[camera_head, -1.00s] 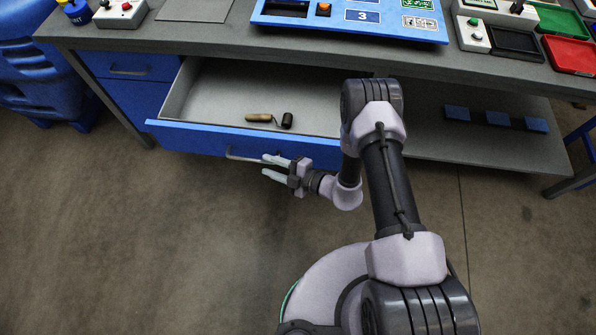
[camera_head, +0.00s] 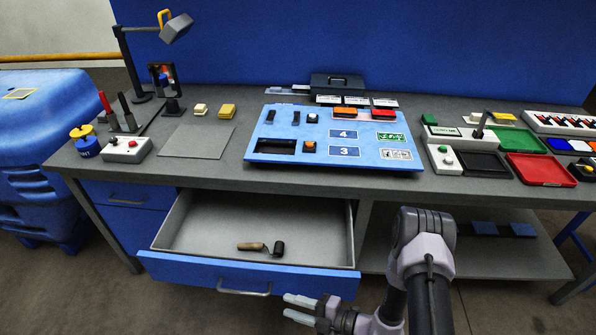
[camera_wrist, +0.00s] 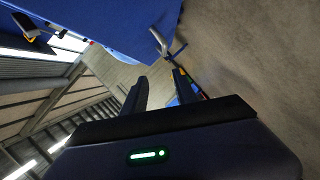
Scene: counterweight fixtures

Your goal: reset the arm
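My gripper (camera_head: 287,306) is at the bottom of the head view, in front of the open drawer and just right of its handle. Its two pale fingers are apart with nothing between them. In the wrist view the dark fingers (camera_wrist: 160,82) also stand apart and empty. The blue-fronted drawer (camera_head: 190,264) is pulled out. Its metal handle (camera_head: 244,291) also shows in the wrist view (camera_wrist: 158,42), beyond the fingertips and apart from them. My arm bends down from the right, partly cut off by the lower edge.
The bench top (camera_head: 225,180) carries a tilted blue panel (camera_head: 290,128), a lamp (camera_head: 176,28), switch boxes and coloured trays (camera_head: 527,140). A lower shelf (camera_head: 500,258) holds blue blocks. Floor in front is open.

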